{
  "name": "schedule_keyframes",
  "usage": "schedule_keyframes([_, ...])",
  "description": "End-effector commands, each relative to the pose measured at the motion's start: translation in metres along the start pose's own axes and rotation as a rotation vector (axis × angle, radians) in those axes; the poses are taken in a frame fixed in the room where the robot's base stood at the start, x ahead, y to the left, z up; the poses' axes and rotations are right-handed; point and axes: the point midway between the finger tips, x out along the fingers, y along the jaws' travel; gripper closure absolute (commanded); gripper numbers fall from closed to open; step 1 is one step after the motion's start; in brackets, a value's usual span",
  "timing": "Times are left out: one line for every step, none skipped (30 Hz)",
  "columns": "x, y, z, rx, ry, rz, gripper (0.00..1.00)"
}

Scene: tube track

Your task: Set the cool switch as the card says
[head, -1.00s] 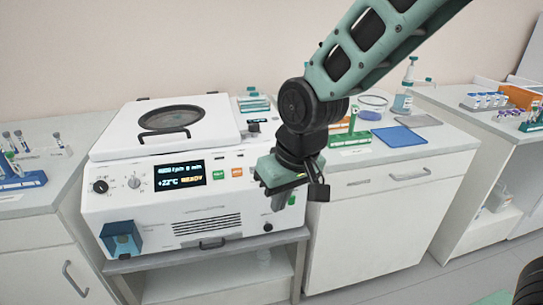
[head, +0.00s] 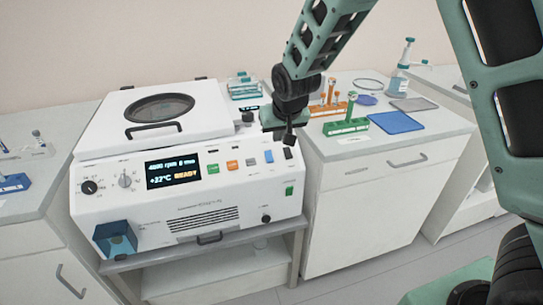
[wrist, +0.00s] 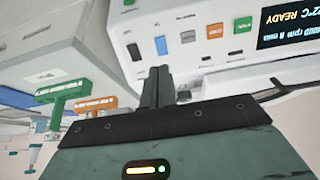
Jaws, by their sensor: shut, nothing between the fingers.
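The white centrifuge (head: 187,215) has a front panel with a row of coloured switches. A blue switch (head: 268,157) sits between a grey one (head: 251,161) and a black one (head: 288,153); it also shows in the wrist view (wrist: 160,45). The labels are too small to read, so I cannot tell which is the cool switch. I cannot make out an instruction card. The display (head: 173,173) shows a temperature of about 22°C and READY. My gripper (head: 288,142) is shut and empty, just off the right end of the panel, its fingers (wrist: 160,70) pointing toward the blue and black switches.
Left of the switches are an orange button (head: 232,165), a green button (head: 213,169) and two knobs. A green rocker (head: 289,190) sits lower right. On the right bench stand a green rack (head: 346,128), an orange rack (head: 328,108) and a blue mat (head: 396,122).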

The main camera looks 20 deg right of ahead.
Motion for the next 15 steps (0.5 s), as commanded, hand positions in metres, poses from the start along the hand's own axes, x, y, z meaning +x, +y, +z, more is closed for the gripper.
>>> schedule_keyframes([0.006,0.001,0.0,0.001,-0.002,0.001,1.0])
schedule_keyframes([0.011,0.001,0.0,0.001,-0.003,0.002,1.0])
schedule_keyframes([0.017,0.001,0.001,0.001,-0.005,0.002,1.0])
schedule_keyframes([0.023,0.001,0.001,0.002,-0.005,0.002,1.0])
schedule_keyframes([0.028,0.001,0.001,0.001,-0.005,0.002,1.0])
schedule_keyframes([0.036,0.001,0.001,0.001,-0.005,0.002,1.0])
schedule_keyframes([0.043,0.001,0.001,0.001,-0.005,0.002,1.0])
schedule_keyframes([0.049,0.001,0.001,0.001,-0.005,0.002,1.0])
schedule_keyframes([0.056,0.001,0.001,0.0,-0.005,0.002,1.0])
schedule_keyframes([0.062,0.001,0.001,0.0,-0.005,0.002,1.0])
schedule_keyframes([0.069,0.001,0.001,0.0,-0.005,0.002,1.0])
schedule_keyframes([0.076,0.001,0.0,0.001,-0.004,0.002,1.0])
schedule_keyframes([0.082,0.001,0.001,0.0,-0.005,0.002,1.0])
schedule_keyframes([0.087,0.001,0.001,0.0,-0.005,0.001,1.0])
schedule_keyframes([0.095,0.001,0.001,0.0,-0.004,0.001,1.0])
